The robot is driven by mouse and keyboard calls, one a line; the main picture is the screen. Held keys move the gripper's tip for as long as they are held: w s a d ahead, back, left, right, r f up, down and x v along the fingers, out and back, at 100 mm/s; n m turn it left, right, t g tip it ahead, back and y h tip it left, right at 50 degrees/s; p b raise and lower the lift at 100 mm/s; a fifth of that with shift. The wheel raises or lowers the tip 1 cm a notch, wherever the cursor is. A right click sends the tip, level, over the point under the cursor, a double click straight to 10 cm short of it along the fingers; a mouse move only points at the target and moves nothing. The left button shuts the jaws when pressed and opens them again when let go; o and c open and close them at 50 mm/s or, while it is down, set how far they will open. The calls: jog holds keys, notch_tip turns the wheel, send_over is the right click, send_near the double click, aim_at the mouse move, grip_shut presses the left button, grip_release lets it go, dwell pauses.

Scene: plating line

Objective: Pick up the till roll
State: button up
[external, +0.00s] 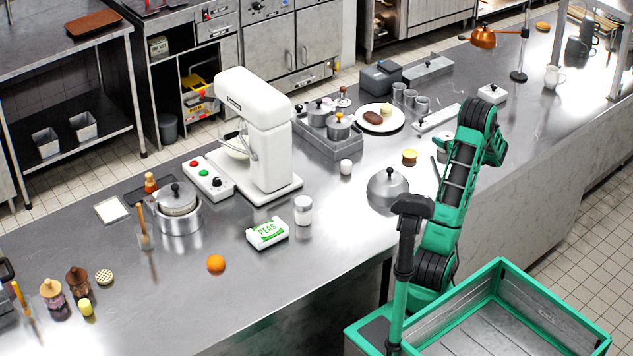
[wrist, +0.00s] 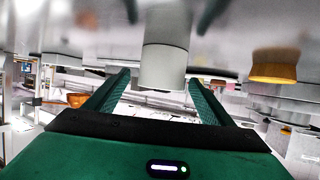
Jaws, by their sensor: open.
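In the wrist view, which is upside down, a pale upright cylinder that looks like the till roll (wrist: 163,67) stands on the shiny counter. It shows in the gap between the two green fingers of my gripper (wrist: 159,83). The fingers are apart, one to each side of it in the picture, and hold nothing. I cannot tell how far beyond the fingertips it stands.
A yellow-topped round item (external: 409,157) and a steel dome (external: 388,189) stand left of my arm. A long white strip-like item (external: 436,118) lies behind. A copper lamp (external: 483,38) is farther back. The front middle of the counter (external: 330,255) is clear.

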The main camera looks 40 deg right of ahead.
aim_at(443, 136)
jog(key=shift+x, duration=2.9)
jog(key=shift+r, duration=0.1)
jog(key=c, duration=1.2)
